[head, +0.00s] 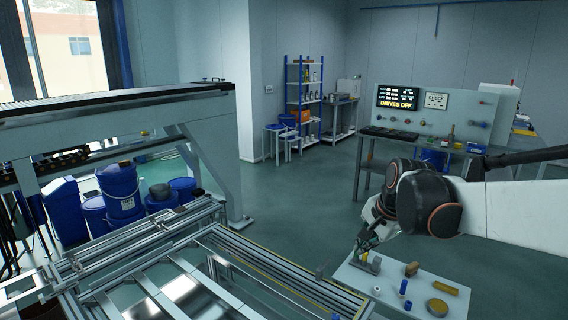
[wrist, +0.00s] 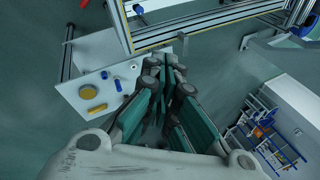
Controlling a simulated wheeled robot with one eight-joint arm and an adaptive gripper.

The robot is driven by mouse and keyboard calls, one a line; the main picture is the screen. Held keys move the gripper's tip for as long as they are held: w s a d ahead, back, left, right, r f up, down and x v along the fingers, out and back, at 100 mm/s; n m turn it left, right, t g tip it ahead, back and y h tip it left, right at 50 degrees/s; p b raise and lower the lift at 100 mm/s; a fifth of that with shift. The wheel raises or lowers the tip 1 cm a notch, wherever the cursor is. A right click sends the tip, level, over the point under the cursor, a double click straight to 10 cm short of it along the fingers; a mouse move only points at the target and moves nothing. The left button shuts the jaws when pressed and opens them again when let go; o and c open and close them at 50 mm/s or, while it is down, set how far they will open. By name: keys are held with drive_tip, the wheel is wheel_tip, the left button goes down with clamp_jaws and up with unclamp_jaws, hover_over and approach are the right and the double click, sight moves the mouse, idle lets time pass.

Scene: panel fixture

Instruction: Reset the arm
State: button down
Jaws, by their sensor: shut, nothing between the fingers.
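My arm reaches in from the right in the head view and bends down at a black-and-white wrist joint. My gripper (head: 364,243) hangs over the back left edge of a small white table (head: 345,283). In the wrist view my gripper (wrist: 165,68) has its fingers close together with nothing between them.
On the table are a yellow disc (head: 437,307), a blue cylinder (head: 403,286), a yellow bar (head: 445,288) and a brown block (head: 411,268). A metal frame (head: 285,285) stands left of it. Behind is a control panel (head: 440,115) reading "DRIVES OFF". Open floor (head: 310,200) lies between.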

drive_tip(key=s+f+n+t+h, duration=0.1)
drive_tip(key=s+n, duration=1.1)
drive_tip(key=s, duration=1.3)
drive_tip(key=shift+a+f+t, duration=0.15)
drive_tip(key=shift+f+t, duration=0.2)
drive_tip(key=shift+t, duration=0.25)
